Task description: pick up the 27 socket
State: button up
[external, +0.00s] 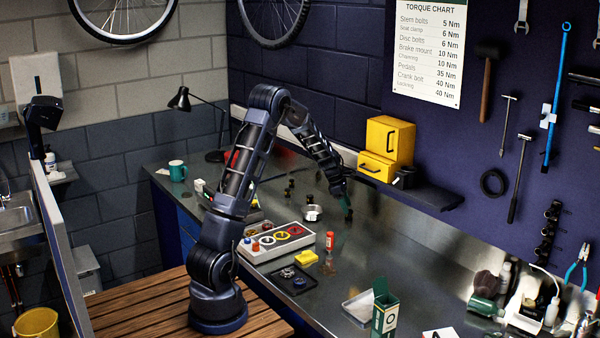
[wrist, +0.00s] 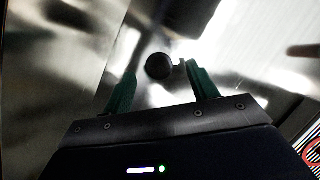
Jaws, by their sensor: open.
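A small dark round piece (wrist: 159,66) shows from above between my fingertips in the wrist view, on the shiny steel bench. It looks like a socket, but no number can be read on it. My gripper (wrist: 162,80) is open, its green fingers on either side of the piece, with a gap at the left finger and the right finger very close. In the external view my gripper (external: 347,209) points down at the bench, and the piece cannot be told from the fingers. Several small dark pieces (external: 289,190) stand on the bench left of it, too small to identify.
A grey tray with coloured rings (external: 278,241), a red can (external: 329,240) and a yellow block (external: 306,258) lie nearer. Yellow boxes (external: 390,140) sit on a shelf behind.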

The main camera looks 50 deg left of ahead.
aim_at(349, 215)
jog(key=shift+x, duration=2)
jog(key=c, duration=1.1)
jog(key=shift+r, duration=0.1)
jog(key=shift+c, duration=0.2)
jog(key=shift+w+r, duration=0.1)
